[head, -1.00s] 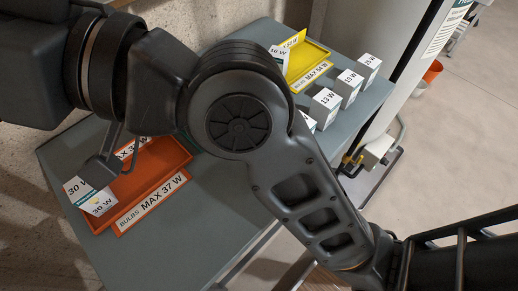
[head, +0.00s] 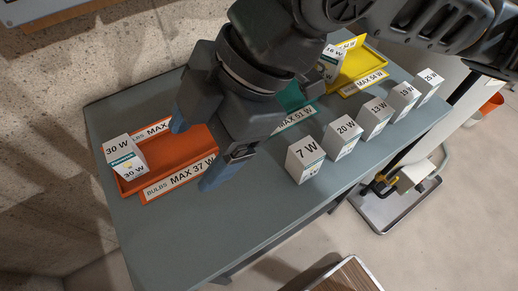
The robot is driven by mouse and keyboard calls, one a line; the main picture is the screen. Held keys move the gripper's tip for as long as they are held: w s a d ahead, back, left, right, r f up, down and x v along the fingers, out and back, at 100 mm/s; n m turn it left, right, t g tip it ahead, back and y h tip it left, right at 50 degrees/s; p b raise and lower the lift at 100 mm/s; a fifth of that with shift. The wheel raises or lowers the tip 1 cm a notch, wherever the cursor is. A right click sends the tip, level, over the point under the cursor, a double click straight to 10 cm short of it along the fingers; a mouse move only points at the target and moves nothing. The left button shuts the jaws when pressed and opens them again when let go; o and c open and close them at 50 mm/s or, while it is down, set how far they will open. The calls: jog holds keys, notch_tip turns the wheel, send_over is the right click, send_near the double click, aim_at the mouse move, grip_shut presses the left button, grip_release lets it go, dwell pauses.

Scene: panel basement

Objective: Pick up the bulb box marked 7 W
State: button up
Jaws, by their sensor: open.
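The bulb box marked 7 W (head: 305,159) stands upright on the grey table (head: 235,220), at the near left end of a row of white boxes. Its top and front show clearly. My gripper (head: 194,157) is open and empty, with its bluish fingertips apart. It is to the left of the 7 W box, over the right end of the orange tray marked MAX 37 W. It does not touch the 7 W box.
The orange tray (head: 163,190) holds a 30 W box (head: 124,154). Boxes marked 20 W (head: 343,137), 13 W (head: 376,117), 19 W (head: 403,102) and 25 W (head: 427,85) continue the row. A teal tray (head: 293,119) and a yellow tray (head: 361,81), with a 16 W box (head: 331,62), stand behind.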

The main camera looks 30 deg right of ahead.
aim_at(307, 150)
jog(key=s+d+f+h, duration=0.1)
jog(key=d+h, duration=0.1)
jog(key=d, duration=0.3)
jog(key=s+d+f+g+h, duration=0.1)
jog(key=d+f+h, duration=0.1)
jog(key=d, duration=0.3)
jog(key=s+d+f+g+h, duration=0.1)
jog(key=d+f+h, duration=0.1)
jog(key=d, duration=0.3)
jog(key=shift+f, duration=0.15)
jog(key=shift+s+d+f, duration=0.1)
jog(key=shift+d+f, duration=0.1)
jog(key=shift+d, duration=0.1)
jog(key=shift+f, duration=3.7)
jog(key=c, duration=1)
